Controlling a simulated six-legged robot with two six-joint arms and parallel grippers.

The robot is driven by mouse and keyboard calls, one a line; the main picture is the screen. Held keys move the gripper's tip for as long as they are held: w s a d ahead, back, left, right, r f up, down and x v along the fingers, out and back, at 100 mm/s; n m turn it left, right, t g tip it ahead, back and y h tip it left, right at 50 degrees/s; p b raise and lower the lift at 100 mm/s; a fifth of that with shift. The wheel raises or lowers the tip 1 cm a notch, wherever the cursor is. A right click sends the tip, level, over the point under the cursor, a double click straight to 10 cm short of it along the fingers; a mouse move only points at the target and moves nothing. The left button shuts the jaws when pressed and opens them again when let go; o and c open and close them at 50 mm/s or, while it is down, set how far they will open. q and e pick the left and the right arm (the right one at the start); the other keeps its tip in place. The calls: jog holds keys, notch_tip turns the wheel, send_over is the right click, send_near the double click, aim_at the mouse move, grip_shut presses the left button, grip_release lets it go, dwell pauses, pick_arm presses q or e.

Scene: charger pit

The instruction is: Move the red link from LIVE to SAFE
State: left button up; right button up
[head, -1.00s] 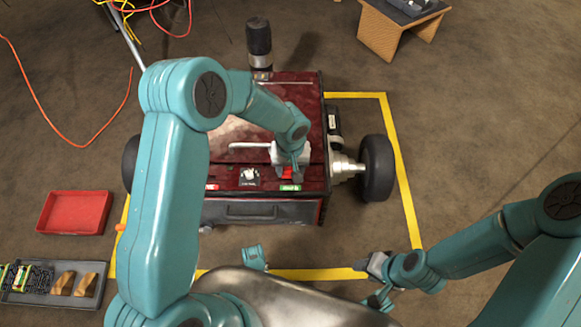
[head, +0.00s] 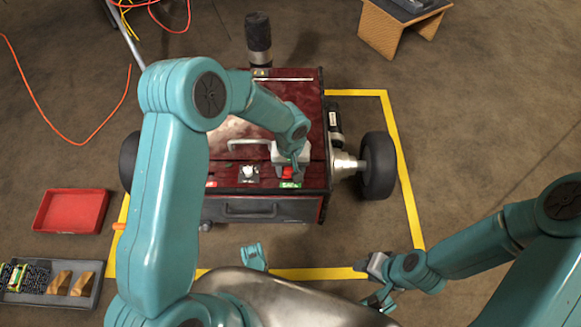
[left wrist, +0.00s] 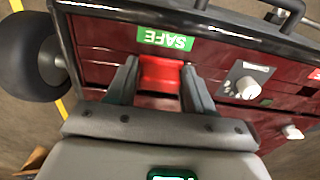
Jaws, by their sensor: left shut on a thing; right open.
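The red link (head: 287,171) is at the right end of the dark red cart top, just behind the green SAFE label (head: 290,185). My left gripper (head: 291,168) reaches down over it. In the left wrist view the red link (left wrist: 160,74) sits between both fingers, beside the SAFE label (left wrist: 167,38); its underside is hidden, so I cannot tell whether it is seated. A small red label (head: 211,184) lies at the panel's left, its text unreadable. My right gripper (head: 369,283) is open and empty near the yellow floor line.
A white knob (head: 249,173) sits left of the link; it also shows in the left wrist view (left wrist: 247,87). A grab handle (head: 250,143) stands on the cart top. A red tray (head: 72,211) and a grey tray (head: 50,299) lie at left.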

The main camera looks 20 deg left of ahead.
pick_arm(q)
jog(key=shift+f, duration=0.25)
pick_arm(e)
jog(key=shift+f, duration=0.25)
pick_arm(q)
jog(key=o, duration=1.1)
jog(key=shift+w+r+p, duration=0.1)
jog(key=shift+r+p, duration=0.2)
jog(key=shift+r, duration=0.45)
notch_tip(320, 180, up, 15)
jog(key=p, duration=0.5)
pick_arm(e)
notch_tip(320, 180, up, 6)
jog(key=shift+s+a, duration=0.3)
jog(key=shift+s, duration=0.05)
